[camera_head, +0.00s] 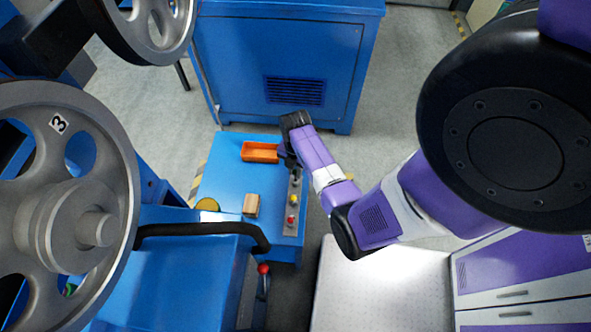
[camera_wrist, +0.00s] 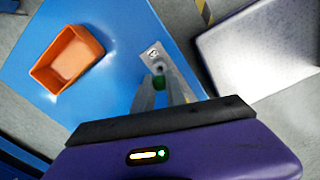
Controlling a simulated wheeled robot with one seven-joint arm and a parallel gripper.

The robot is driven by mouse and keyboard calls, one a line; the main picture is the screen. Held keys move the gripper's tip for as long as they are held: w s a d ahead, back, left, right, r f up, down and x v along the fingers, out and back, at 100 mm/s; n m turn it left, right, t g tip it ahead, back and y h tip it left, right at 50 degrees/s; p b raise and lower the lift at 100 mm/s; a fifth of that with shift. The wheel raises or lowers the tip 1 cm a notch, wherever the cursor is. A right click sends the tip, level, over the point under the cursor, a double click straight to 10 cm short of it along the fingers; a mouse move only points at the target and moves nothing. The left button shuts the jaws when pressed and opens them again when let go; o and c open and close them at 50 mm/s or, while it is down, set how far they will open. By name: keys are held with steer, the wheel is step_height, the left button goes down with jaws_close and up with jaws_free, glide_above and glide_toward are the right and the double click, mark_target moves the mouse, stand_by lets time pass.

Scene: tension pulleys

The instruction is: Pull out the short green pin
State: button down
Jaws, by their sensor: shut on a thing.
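My gripper (camera_wrist: 160,90) is shut on a short green pin (camera_wrist: 158,83) in the wrist view, with the green head between the fingertips. The pin is over a grey metal strip (camera_wrist: 153,54) along the edge of the blue table; I cannot tell how deep it sits in the strip. In the head view my gripper (camera_head: 291,162) reaches down to the far end of the strip (camera_head: 290,222), and the green pin is hidden. A yellow pin (camera_head: 294,199) and a red pin (camera_head: 291,218) stand in the strip nearer the camera.
An orange tray (camera_head: 260,146) sits on the blue table (camera_head: 225,180), left of my gripper. A wooden block (camera_head: 251,205) and a yellow round piece (camera_head: 207,204) are also there. A blue cabinet (camera_head: 235,65) stands behind. Large grey wheels (camera_head: 100,150) fill the left.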

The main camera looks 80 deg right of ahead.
steer(key=shift+r, duration=0.2)
step_height(320, 180, up, 4)
steer(key=p, duration=0.4)
stand_by(0.4)
steer(key=shift+d+f, duration=0.1)
stand_by(0.4)
